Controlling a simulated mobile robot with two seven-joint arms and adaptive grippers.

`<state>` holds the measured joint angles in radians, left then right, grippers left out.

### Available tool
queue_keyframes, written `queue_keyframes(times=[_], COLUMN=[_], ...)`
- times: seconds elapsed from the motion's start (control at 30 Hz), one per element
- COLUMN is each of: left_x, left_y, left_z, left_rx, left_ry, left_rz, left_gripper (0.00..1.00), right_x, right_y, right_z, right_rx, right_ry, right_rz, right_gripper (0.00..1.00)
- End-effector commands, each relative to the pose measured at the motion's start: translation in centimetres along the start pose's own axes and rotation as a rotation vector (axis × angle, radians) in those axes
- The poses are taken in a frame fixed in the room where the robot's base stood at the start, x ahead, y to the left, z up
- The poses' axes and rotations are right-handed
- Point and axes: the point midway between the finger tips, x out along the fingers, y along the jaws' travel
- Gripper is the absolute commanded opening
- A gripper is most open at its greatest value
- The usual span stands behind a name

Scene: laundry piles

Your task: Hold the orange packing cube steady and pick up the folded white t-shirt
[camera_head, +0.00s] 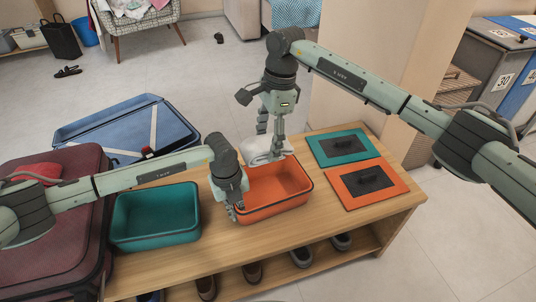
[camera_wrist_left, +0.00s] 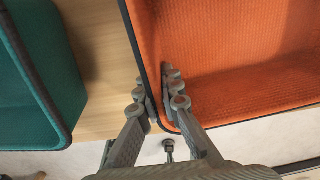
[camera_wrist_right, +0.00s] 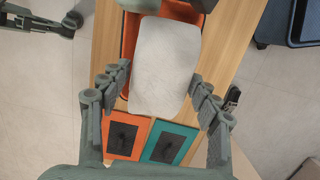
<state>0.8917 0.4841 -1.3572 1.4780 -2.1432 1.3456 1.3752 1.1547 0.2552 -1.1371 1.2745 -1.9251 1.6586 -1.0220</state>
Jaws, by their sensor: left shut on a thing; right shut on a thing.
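The orange packing cube (camera_head: 285,203) stands open on the wooden bench. My left gripper (camera_head: 238,212) is shut on its near-left wall; in the left wrist view one finger is inside the orange cube (camera_wrist_left: 240,60) and one outside. The folded white t-shirt (camera_head: 262,157) is a pale flat bundle at the cube's far side. My right gripper (camera_head: 270,132) is shut on it from above. In the right wrist view the white t-shirt (camera_wrist_right: 165,65) lies between the two fingers and covers part of the cube. Its exact height above the cube is hard to tell.
A teal open cube (camera_head: 155,228) stands left of the orange one. Flat teal (camera_head: 341,147) and orange (camera_head: 368,184) panels with dark centres lie on the bench (camera_head: 215,250) at right. A red suitcase (camera_head: 55,265) and a blue open case (camera_head: 130,122) are at left. Shoes sit below.

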Motion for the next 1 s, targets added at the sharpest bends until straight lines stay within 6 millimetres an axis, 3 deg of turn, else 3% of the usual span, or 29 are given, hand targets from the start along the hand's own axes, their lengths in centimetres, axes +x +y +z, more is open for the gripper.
queue_keyframes(times=[0.37,0.4,0.57,0.87,1.0], left_x=[0.0,0.0,0.0,-0.1,-1.2], left_y=[0.0,0.0,0.0,0.0,0.0], left_z=[0.0,0.0,0.0,0.0,0.1], left_rx=[0.000,0.000,0.000,0.000,0.000], left_ry=[0.000,0.000,0.000,0.000,-0.001], left_rz=[0.000,0.000,0.000,0.000,-0.001], left_gripper=[0.00,0.09,0.29,0.29,0.29], right_x=[-0.8,-0.8,-0.8,-0.8,-0.8], right_y=[0.0,0.0,0.0,0.0,0.0], right_z=[0.1,0.1,0.1,0.1,0.1], right_rx=[0.000,0.000,0.000,0.000,0.000], right_ry=[0.001,0.001,0.000,0.000,0.000], right_rz=[0.000,0.000,0.000,0.000,0.000], right_gripper=[0.29,0.29,0.29,0.29,0.29])
